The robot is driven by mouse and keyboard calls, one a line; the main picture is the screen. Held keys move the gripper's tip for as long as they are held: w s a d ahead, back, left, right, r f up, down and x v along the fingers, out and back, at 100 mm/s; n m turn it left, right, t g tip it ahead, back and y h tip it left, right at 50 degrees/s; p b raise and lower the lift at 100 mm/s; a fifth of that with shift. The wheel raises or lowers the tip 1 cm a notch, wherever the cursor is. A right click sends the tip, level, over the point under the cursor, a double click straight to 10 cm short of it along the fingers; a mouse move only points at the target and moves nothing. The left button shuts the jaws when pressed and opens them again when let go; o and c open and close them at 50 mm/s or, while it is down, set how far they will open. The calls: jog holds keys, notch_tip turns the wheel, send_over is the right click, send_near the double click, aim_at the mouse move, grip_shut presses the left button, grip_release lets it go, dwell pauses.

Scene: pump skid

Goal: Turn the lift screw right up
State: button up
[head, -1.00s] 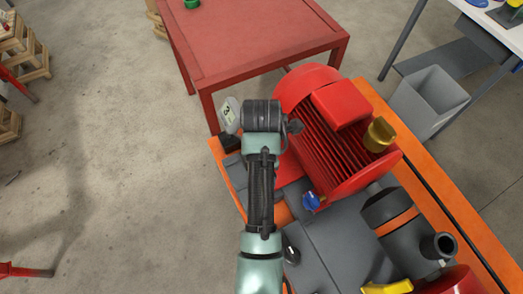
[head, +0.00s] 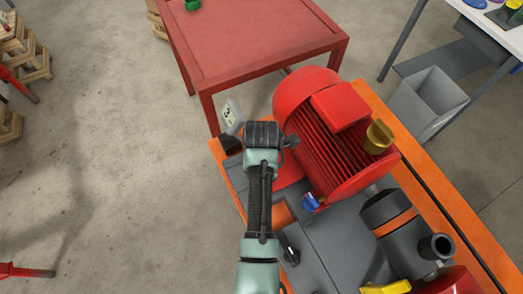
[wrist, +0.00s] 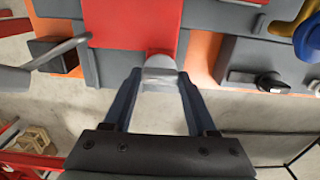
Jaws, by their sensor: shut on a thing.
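The lift screw appears to be the pale grey, round-topped piece (wrist: 160,64) beside the red block in the wrist view. My gripper (wrist: 160,82) is shut on it, with one dark finger on each side. The fingers hide the sides of the piece, and its thread cannot be seen. In the head view my wrist is over the left edge of the skid, beside the red motor (head: 335,130), and hides the screw and the fingertips.
A blue knob (head: 310,202) and a black knob (head: 291,256) are close to my arm. A red table (head: 250,45) is behind.

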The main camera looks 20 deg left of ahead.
jog(key=c, duration=0.5)
jog(key=shift+m, duration=0.3)
jog(key=m+p, duration=0.2)
jog(key=m, duration=0.2)
jog(key=shift+r+p, duration=0.15)
jog(key=shift+p, duration=0.25)
jog(key=m+p, duration=0.2)
jog(key=m, duration=0.4)
jog(key=shift+m, duration=0.4)
jog(key=m+p, duration=0.1)
jog(key=m, duration=0.5)
jog(key=m+p, duration=0.1)
jog(key=m, duration=0.5)
jog(key=shift+w+m, duration=0.1)
jog(key=shift+m, duration=0.2)
